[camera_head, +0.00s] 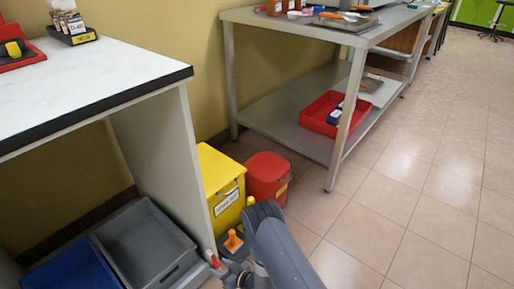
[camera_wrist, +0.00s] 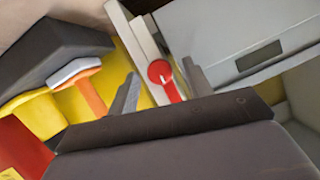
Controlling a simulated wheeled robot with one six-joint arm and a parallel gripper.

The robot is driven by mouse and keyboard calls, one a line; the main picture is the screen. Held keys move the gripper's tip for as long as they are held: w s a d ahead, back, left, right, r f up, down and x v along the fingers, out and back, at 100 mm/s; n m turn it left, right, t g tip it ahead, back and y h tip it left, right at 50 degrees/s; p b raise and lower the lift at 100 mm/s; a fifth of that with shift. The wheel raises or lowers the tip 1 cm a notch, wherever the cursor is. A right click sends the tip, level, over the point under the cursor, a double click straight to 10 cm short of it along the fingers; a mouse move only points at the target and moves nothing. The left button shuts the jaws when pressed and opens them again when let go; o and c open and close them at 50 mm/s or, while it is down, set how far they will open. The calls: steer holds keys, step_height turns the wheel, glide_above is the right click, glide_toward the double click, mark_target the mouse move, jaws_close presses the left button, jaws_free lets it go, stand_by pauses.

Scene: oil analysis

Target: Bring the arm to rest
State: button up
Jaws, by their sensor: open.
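My arm (camera_head: 280,248) reaches down from the lower middle of the head view, bent low beside the white table's side panel. My gripper (camera_wrist: 162,84) is open in the wrist view, its two grey fingers spread apart. A red round piece (camera_wrist: 160,72) with a pale stripe shows between the fingers, near the panel's edge. I cannot tell whether it touches them. In the head view my gripper is small and partly hidden by the arm.
A yellow bin (camera_head: 222,190) and a red bin (camera_head: 267,178) stand close by the arm. A grey tray (camera_head: 145,240) and a blue tray (camera_head: 72,270) lie under the white table (camera_head: 90,85). A metal bench (camera_head: 290,112) stands behind. The tiled floor (camera_head: 410,200) at right is clear.

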steer(key=n+t, duration=0.1)
steer(key=n+h, duration=0.1)
steer(key=n, duration=0.1)
steer(key=shift+s+a+n+t+h, duration=0.2)
steer(key=shift+n+t+h, duration=0.1)
steer(key=shift+t, duration=0.1)
steer(key=n+t+h, duration=0.1)
steer(key=n, duration=0.2)
steer(key=shift+s+t, duration=0.1)
steer(key=shift+t, duration=0.3)
steer(key=shift+n, duration=0.3)
steer(key=shift+s+d+r, duration=0.1)
steer(key=shift+s+d, duration=0.1)
steer(key=shift+s, duration=0.1)
